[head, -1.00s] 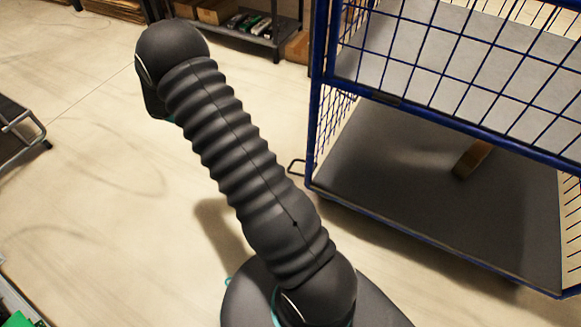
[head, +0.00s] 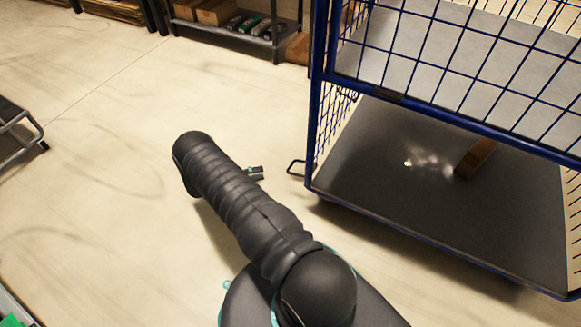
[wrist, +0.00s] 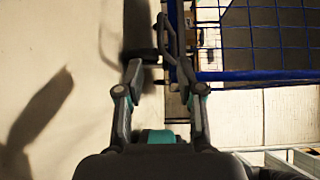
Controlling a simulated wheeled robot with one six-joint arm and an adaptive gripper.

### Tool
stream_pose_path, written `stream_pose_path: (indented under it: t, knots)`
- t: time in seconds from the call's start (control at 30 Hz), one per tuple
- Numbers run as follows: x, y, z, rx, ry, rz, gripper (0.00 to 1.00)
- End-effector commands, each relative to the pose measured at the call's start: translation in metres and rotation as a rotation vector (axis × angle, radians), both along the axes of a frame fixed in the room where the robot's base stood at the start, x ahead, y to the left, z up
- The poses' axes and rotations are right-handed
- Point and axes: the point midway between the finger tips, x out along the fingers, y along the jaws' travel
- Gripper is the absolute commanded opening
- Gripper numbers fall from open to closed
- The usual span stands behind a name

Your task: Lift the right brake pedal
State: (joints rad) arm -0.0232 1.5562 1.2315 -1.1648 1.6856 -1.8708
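A thin black wire-loop pedal (head: 296,167) sticks out low at the near left corner of the blue cage trolley (head: 313,120) in the head view. In the wrist view, a dark bent bar that looks like this pedal (wrist: 171,38) lies just beyond the fingertips, towards the right finger. My gripper (wrist: 158,68) is open, with nothing seen between its fingers. In the head view my gripper (head: 257,173) shows only partly past my arm, left of the pedal and apart from it. No second pedal can be made out.
The trolley's grey deck (head: 380,160) carries a brown box (head: 475,157). A shelf rack (head: 277,45) stands at the back. A metal-framed cart (head: 22,130) is at the left edge. The pale floor left of the trolley is clear.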

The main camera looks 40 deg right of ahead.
Motion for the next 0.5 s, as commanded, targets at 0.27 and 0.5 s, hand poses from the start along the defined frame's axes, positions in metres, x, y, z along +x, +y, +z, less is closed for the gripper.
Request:
stream_pose_path:
  t: [0.27,0.5]
  knots:
    - [-0.019,-0.042,0.0,0.001,0.001,-0.005,0.37]
    - [-0.036,-0.082,-0.001,0.001,0.0,-0.005,0.37]
